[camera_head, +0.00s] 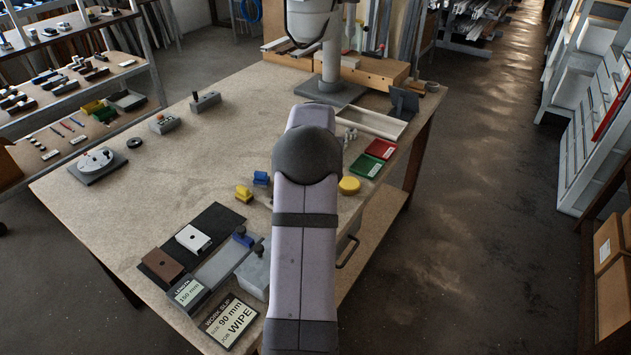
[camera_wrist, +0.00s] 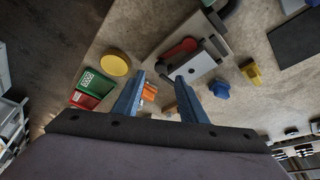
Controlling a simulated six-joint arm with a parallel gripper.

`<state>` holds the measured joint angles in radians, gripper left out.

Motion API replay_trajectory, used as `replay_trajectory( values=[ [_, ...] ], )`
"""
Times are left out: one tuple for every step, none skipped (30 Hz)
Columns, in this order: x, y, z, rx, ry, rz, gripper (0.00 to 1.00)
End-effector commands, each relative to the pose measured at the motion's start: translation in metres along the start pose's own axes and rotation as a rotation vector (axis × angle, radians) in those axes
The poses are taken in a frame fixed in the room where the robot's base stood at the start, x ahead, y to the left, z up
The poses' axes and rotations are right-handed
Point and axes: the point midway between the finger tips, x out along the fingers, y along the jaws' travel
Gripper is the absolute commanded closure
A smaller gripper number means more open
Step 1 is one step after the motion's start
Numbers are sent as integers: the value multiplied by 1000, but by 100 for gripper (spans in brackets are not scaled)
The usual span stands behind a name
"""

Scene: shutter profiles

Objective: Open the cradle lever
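The cradle shows in the wrist view as a pale metal plate (camera_wrist: 203,62) on the tabletop. A lever with a red arm (camera_wrist: 183,47) and a dark end lies across its left part. My gripper (camera_wrist: 160,79) has two blue fingers spread apart with nothing between them. The fingertips appear just below the lever's dark end in the picture; I cannot tell the height gap. In the head view my arm hides the gripper and nearly all of the cradle.
A blue block (camera_wrist: 218,88) and a yellow block (camera_wrist: 250,73) stand right of the cradle. A yellow disc (camera_wrist: 115,64), a green tray (camera_wrist: 88,79) and a red tray (camera_wrist: 83,100) are left. The table's left middle (camera_head: 150,190) is clear.

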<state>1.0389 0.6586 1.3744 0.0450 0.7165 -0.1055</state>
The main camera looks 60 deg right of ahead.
Motion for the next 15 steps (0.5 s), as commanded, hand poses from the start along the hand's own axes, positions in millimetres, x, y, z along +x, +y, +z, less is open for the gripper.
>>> replay_trajectory(
  values=[
    [5,0,0,0,-4,-1,62],
    [8,-1,1,-1,-5,-1,62],
    [14,-1,1,-1,-5,-1,62],
    [17,-1,0,-1,-4,-1,62],
    [21,-1,0,-1,-4,-1,62],
    [26,-1,0,-1,-4,-1,62],
    [29,-1,0,-1,-3,-1,62],
    [33,-1,1,-1,-4,-1,62],
    [38,-1,1,-1,-4,-1,62],
    [41,-1,1,-1,-4,-1,62],
    [44,-1,0,-1,-3,-1,62],
    [47,-1,0,-1,-2,-1,62],
    [50,-1,0,-1,-3,-1,62],
    [52,-1,0,-1,-3,-1,62],
    [55,-1,0,-1,-3,-1,62]
  ],
)
